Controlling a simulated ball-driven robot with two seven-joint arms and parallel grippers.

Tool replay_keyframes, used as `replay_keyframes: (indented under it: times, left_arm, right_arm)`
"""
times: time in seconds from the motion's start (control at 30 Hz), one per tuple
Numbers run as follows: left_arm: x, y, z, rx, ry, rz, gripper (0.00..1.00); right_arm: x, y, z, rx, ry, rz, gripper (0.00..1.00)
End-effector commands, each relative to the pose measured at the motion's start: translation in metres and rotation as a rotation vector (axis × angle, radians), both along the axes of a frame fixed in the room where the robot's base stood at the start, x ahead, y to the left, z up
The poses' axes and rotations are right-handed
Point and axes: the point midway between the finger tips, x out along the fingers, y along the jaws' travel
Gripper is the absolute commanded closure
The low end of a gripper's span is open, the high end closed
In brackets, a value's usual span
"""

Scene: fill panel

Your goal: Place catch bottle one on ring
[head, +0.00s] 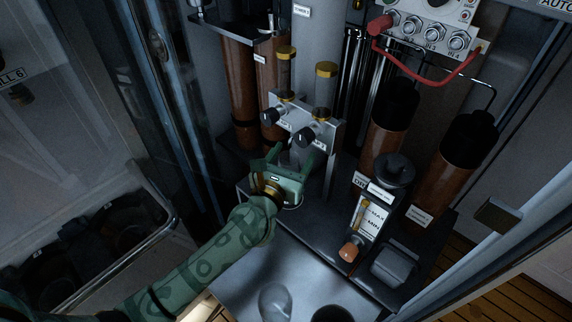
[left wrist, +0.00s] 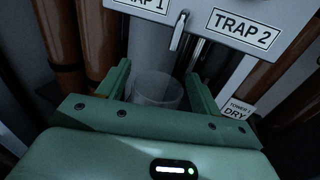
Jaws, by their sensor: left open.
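My left gripper (head: 291,155) is open, below the trap panel (head: 302,122). In the left wrist view its fingers (left wrist: 157,78) stand on either side of a clear glass bottle (left wrist: 158,91), apart from it as far as I can see. The bottle is upright below the TRAP 1 label, its lower part hidden by my gripper. Which numbered bottle it is, I cannot tell. A second clear glass vessel (head: 275,300) stands on the grey tray at the bottom of the head view. A thin pale curve (head: 291,206) shows beside my gripper; I cannot tell if it is the ring. My right gripper is not in view.
Two brass-capped traps (head: 325,85) rise above the panel. Brown columns (head: 238,85) stand behind left, and more brown cylinders (head: 440,185) stand at right. A gauge block (head: 368,218) is right of my gripper. The grey tray (head: 245,275) has bare room.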

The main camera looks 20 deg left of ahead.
Motion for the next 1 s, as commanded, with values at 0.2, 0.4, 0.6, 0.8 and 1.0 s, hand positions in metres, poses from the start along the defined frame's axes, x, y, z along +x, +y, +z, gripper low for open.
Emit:
replay_keyframes:
  times: [0.2, 0.4, 0.6, 0.8, 1.0]
  left_arm:
    - [-0.04, 0.001, 0.002, 0.0, 0.001, -0.001, 0.35]
    - [-0.087, 0.003, 0.001, 0.0, 0.001, 0.0, 0.35]
    - [-0.115, 0.004, 0.0, 0.0, 0.0, 0.0, 0.35]
    - [-0.12, 0.004, 0.001, 0.0, -0.002, 0.0, 0.35]
    - [-0.12, 0.004, 0.001, 0.0, -0.002, 0.0, 0.35]
  right_arm:
    - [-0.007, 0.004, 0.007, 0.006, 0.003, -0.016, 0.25]
    - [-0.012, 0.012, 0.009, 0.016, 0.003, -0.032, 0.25]
    - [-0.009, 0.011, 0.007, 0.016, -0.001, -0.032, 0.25]
    - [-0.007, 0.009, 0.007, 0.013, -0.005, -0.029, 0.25]
    - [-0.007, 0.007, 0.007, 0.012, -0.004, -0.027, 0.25]
